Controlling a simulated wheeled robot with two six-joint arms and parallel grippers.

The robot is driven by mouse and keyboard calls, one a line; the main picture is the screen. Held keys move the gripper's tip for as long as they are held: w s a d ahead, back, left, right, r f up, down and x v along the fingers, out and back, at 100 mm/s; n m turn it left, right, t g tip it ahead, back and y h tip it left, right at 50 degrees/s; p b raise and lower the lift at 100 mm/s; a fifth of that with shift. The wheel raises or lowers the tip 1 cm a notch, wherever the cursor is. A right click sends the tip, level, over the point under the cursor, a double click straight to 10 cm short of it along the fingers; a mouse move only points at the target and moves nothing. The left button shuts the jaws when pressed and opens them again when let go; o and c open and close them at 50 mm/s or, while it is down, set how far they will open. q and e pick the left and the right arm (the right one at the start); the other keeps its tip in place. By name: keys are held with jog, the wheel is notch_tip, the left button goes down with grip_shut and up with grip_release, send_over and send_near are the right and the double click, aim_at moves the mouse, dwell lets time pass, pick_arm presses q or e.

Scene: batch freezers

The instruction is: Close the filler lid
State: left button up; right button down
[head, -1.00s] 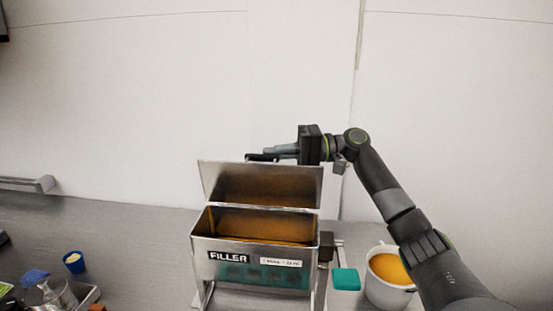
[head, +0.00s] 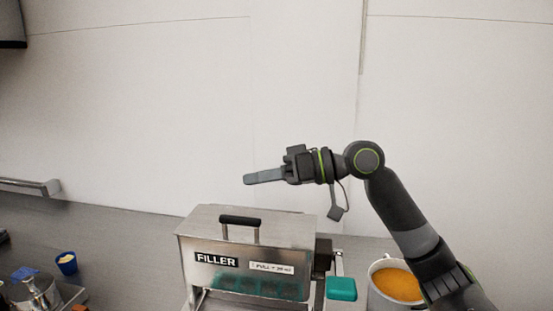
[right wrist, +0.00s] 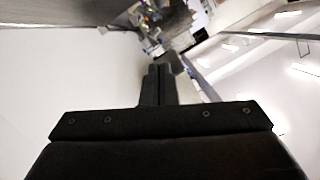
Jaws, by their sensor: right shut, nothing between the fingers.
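The filler (head: 240,266) is a steel box with a FILLER label on its front, standing on the counter in the head view. Its lid (head: 282,227) lies flat over the top and covers the opening. A black handle (head: 239,221) sits on the lid. My right gripper (head: 248,179) is shut and empty, above and behind the lid and apart from it. Its shut fingers also show in the right wrist view (right wrist: 158,85). My left gripper is not in view.
A white pot of orange liquid (head: 397,284) stands right of the filler, near my right arm. A teal lever grip (head: 341,289) sticks out at the filler's right side. A blue cup (head: 66,263) and a metal vessel (head: 35,290) stand at the left.

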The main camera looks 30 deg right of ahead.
jog(key=shift+s+a+f, duration=0.4)
jog(key=shift+s+f, duration=0.1)
jog(key=shift+s+a+f, duration=0.2)
jog(key=shift+s+f, duration=0.1)
jog(key=shift+f, duration=0.05)
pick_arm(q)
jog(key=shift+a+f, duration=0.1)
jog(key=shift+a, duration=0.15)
pick_arm(e)
jog(key=shift+s+a+f, duration=0.1)
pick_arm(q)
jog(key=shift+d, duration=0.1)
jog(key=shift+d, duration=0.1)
